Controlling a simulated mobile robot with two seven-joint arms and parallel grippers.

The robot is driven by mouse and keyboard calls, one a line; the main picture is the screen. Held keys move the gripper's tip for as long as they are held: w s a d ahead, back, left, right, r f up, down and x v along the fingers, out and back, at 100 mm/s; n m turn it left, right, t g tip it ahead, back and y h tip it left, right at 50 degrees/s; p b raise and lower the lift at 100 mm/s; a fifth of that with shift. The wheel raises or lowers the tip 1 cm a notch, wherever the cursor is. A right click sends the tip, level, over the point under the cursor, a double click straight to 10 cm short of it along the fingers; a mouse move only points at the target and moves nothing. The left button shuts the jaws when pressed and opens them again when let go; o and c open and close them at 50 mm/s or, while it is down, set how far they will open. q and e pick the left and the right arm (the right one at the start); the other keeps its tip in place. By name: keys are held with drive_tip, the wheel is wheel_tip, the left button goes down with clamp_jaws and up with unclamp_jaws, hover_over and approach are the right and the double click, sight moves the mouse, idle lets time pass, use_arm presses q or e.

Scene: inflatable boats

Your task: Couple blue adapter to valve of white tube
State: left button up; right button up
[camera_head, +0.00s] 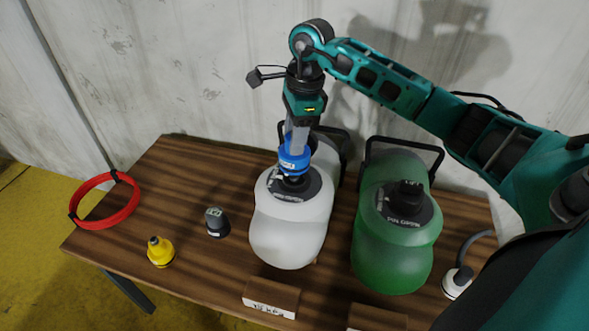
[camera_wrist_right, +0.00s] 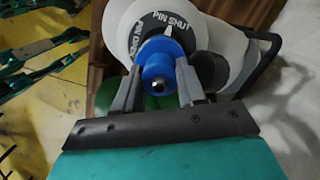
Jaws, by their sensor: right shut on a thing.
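The blue adapter (camera_head: 293,158) is held upright in my right gripper (camera_head: 297,145), whose fingers are shut on it from both sides. It stands directly over the dark valve (camera_head: 291,186) on top of the white tube (camera_head: 290,232). In the right wrist view the blue adapter (camera_wrist_right: 158,62) sits between the fingers of my right gripper (camera_wrist_right: 158,85), in front of the lettered valve ring (camera_wrist_right: 135,28). It looks to be touching the valve, but I cannot tell whether it is seated. My left gripper is not in view.
A green tube (camera_head: 392,258) with a black valve stands to the right. A yellow adapter (camera_head: 160,251) and a grey one (camera_head: 216,222) stand left on the wooden table (camera_head: 200,165). A labelled block (camera_head: 271,298) lies in front.

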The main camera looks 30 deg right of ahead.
sight(290, 164)
drive_tip(key=shift+f, duration=0.1)
drive_tip(key=shift+f, duration=0.1)
drive_tip(key=shift+f+b, duration=1)
drive_tip(key=shift+f, duration=0.1)
drive_tip(key=shift+f, duration=0.1)
drive_tip(key=shift+f+b, duration=0.3)
drive_tip(key=shift+f+b, duration=0.65)
drive_tip(key=shift+f, duration=0.2)
idle(0.5)
idle(0.4)
